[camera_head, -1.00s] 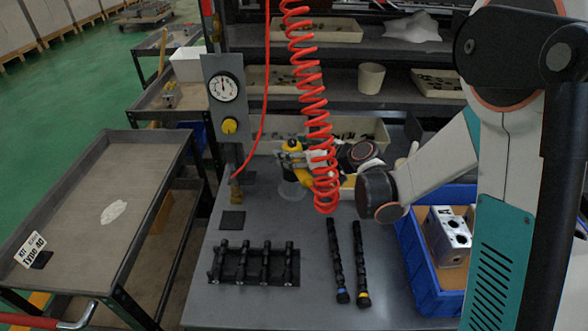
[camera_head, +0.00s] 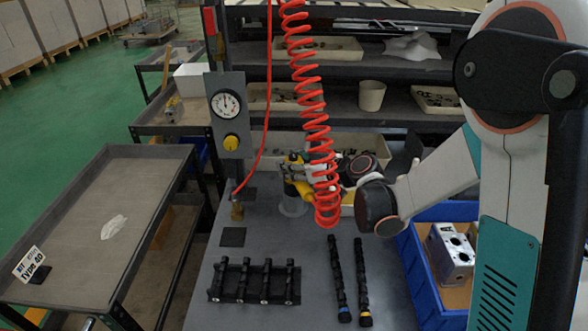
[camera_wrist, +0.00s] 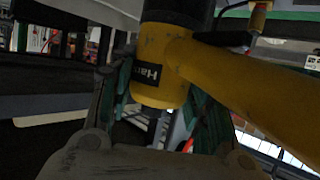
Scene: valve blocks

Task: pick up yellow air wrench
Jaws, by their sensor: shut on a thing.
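The yellow air wrench (camera_head: 293,172) is at the back of the grey workbench, partly hidden behind the red coiled hose (camera_head: 312,110). In the wrist view the yellow wrench (camera_wrist: 165,65) fills the upper middle, with a black label and a dark upper part. My gripper (camera_head: 312,177) is at the wrench, its fingers mostly hidden by the hose. In the wrist view my gripper (camera_wrist: 165,110) has a finger on each side of the wrench body and is shut on it. A pale round holder (camera_head: 293,207) sits on the bench below the wrench.
A black rack (camera_head: 255,281) and two dark rods (camera_head: 350,280) lie on the front of the bench. A blue crate (camera_head: 422,285) with a metal valve block (camera_head: 450,252) stands at right. A gauge panel (camera_head: 226,115) stands left of the wrench. Shelves with trays are behind.

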